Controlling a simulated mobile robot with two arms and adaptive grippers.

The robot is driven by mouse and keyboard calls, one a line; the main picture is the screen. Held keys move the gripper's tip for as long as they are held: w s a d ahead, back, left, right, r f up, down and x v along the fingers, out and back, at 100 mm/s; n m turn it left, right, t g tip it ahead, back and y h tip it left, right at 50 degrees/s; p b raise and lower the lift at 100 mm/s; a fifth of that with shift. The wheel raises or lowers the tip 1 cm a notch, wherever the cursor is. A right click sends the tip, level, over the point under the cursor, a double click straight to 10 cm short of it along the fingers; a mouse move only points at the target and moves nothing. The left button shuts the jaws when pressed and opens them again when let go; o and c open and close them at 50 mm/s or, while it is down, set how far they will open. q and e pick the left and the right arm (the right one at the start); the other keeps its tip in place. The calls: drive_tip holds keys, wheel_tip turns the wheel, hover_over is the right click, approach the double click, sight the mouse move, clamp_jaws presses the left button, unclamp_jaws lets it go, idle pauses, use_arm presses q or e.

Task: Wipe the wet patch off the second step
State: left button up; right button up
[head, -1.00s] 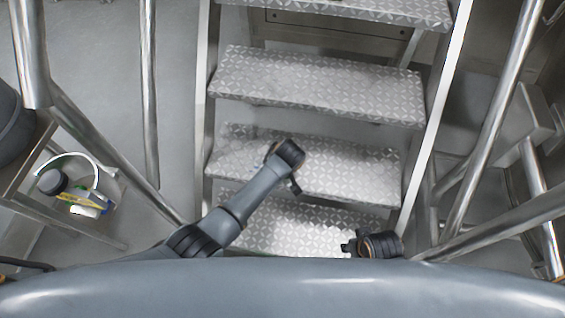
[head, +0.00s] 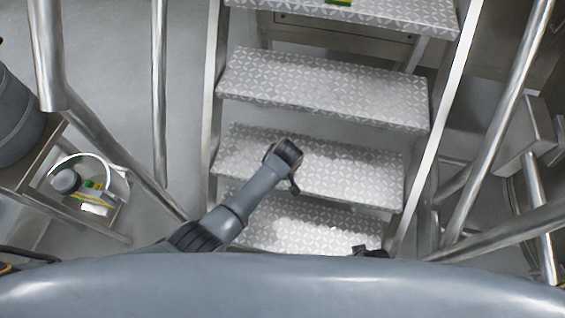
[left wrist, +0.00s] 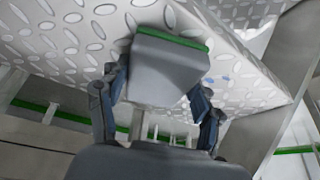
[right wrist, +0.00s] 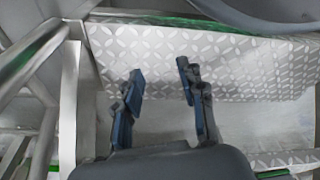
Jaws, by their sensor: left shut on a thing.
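My left gripper (left wrist: 160,95) is shut on a grey block with a green edge (left wrist: 168,68), which looks like a scrubbing pad. The pad is at the patterned tread (left wrist: 65,35); I cannot tell if it presses on it. In the head view my left arm reaches over the second step from the bottom (head: 350,178), and the pad is hidden. A few small blue marks (left wrist: 222,77) show on the tread beside the pad. No clear wet outline shows in the head view. My right gripper (right wrist: 160,78) is open and empty, low before the steps.
The bottom step (head: 315,228) has bright glare. Higher steps (head: 325,85) rise behind. Steel rails (head: 158,90) flank the stairs. A caddy with bottles (head: 92,208) stands at left, near a dark drum (head: 15,120). A green and yellow thing (head: 340,3) lies on the top visible step.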

sight(254, 158)
use_arm(q)
drive_tip(key=shift+w+d+r+p, duration=0.1)
drive_tip(key=shift+w+r+p, duration=0.25)
drive_tip(key=shift+r+p, duration=0.2)
drive_tip(key=shift+w+a+f+p, duration=0.15)
drive_tip(key=shift+a+p, duration=0.3)
drive_tip(key=shift+a, duration=0.8)
drive_tip(key=shift+a+f, duration=0.1)
drive_tip(key=shift+a, duration=0.4)
drive_tip(key=shift+w+a+f+p, duration=0.1)
drive_tip(key=shift+w+a+p, duration=0.15)
drive_tip(key=shift+a, duration=0.55)
drive_tip(key=shift+w+a+f+p, duration=0.1)
drive_tip(key=shift+a+p, duration=0.15)
drive_tip(key=shift+a, duration=0.5)
drive_tip(key=shift+w+a+p, duration=0.15)
drive_tip(key=shift+a+p, duration=0.05)
drive_tip(key=shift+a, duration=0.55)
drive_tip(key=shift+w+a+p, duration=0.1)
drive_tip(key=shift+a+p, duration=0.05)
drive_tip(key=shift+a, duration=0.6)
drive_tip(key=shift+w+a+f, duration=0.1)
drive_tip(key=shift+f, duration=0.05)
use_arm(e)
drive_tip(key=s+d+f, duration=0.1)
drive_tip(key=s+f, duration=0.7)
drive_tip(key=s, duration=0.1)
drive_tip(key=shift+d+g, duration=0.3)
drive_tip(key=shift+d, duration=0.1)
drive_tip(key=shift+s+f, duration=0.1)
